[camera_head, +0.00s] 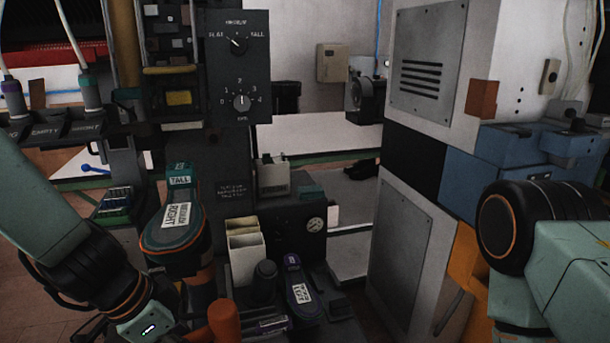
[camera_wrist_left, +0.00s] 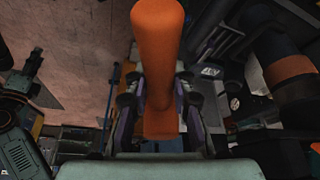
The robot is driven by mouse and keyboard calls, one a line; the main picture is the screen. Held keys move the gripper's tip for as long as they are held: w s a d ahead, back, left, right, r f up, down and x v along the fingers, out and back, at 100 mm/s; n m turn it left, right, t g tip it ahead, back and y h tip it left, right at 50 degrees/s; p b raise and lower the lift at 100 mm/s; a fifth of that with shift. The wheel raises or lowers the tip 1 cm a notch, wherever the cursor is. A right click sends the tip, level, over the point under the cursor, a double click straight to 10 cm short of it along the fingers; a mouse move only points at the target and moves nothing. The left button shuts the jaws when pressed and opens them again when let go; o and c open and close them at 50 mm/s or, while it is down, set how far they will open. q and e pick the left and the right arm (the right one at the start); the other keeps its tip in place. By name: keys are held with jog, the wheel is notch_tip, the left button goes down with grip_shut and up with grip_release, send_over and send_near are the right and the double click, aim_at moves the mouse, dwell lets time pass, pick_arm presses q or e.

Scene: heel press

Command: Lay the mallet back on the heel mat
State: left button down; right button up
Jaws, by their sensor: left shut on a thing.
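The orange mallet (camera_head: 224,322) is low in the head view, left of centre. In the left wrist view the mallet (camera_wrist_left: 157,45) stands out between the fingers as a thick orange cylinder. My left gripper (camera_wrist_left: 158,100) is shut on it, one dark finger on each side. In the head view my left wrist comes in at the lower left; the fingers are largely out of sight. My right arm shows at the right edge, but its gripper is out of frame. I cannot make out the heel mat with certainty.
A purple-topped form (camera_head: 301,290), cream bins (camera_head: 244,250) and a pressure gauge (camera_head: 314,224) are close on the right. A dial panel (camera_head: 238,65) rises behind. A grey cabinet (camera_head: 402,240) stands right of centre.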

notch_tip(320, 180, down, 7)
jog(key=b, duration=0.6)
jog(key=shift+f, duration=0.2)
